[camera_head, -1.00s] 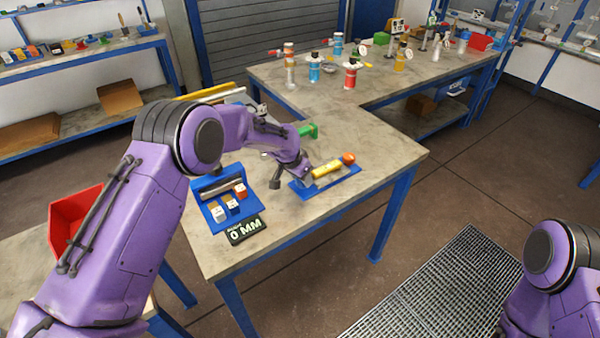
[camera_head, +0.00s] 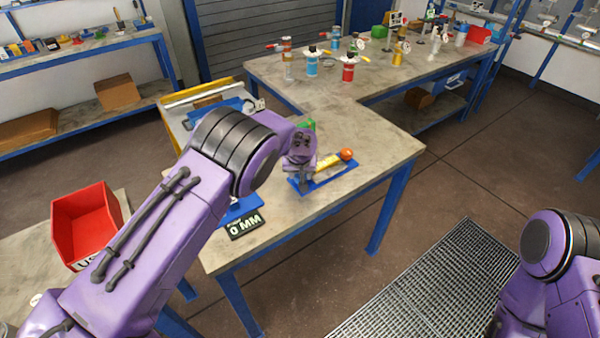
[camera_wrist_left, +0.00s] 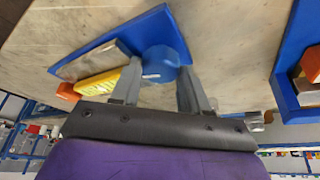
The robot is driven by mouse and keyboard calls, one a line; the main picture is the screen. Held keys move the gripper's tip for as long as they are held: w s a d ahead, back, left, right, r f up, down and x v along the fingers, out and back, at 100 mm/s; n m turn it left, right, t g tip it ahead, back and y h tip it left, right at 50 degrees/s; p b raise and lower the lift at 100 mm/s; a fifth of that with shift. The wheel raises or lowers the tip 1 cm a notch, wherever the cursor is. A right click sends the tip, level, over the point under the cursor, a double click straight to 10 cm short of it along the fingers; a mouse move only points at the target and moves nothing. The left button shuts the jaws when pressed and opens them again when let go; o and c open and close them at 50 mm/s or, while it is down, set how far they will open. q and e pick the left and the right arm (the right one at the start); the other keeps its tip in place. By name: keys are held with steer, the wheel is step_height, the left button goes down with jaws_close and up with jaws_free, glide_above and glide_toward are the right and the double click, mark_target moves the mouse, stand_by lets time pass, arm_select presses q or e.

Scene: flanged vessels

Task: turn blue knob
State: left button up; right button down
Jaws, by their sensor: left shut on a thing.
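The blue knob (camera_wrist_left: 162,60) is a round piece on a blue base plate (camera_wrist_left: 112,50), which also carries a yellow bar with an orange end. My left gripper (camera_wrist_left: 160,74) has one finger on each side of the knob and is shut on it. In the head view the left gripper (camera_head: 304,180) is over the left end of the blue plate (camera_head: 335,173), and my wrist hides the knob there. The yellow bar (camera_head: 328,161) and orange ball-like end (camera_head: 346,154) stay in sight. My right gripper is out of view; only part of that arm shows.
A display reading 0 MM (camera_head: 246,224) stands left of the plate, by a blue block holder partly hidden by my arm. Several flanged vessels, one red (camera_head: 348,70), stand at the back of the table (camera_head: 390,150). A red bin (camera_head: 85,225) is at far left.

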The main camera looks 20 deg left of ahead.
arm_select(q)
steer(key=shift+s+f, duration=0.15)
steer(key=shift+f, duration=0.05)
steer(key=o, duration=1)
steer(key=shift+o, duration=0.2)
steer(key=shift+r, duration=0.1)
steer(key=shift+w+r, duration=0.1)
steer(key=shift+w, duration=0.1)
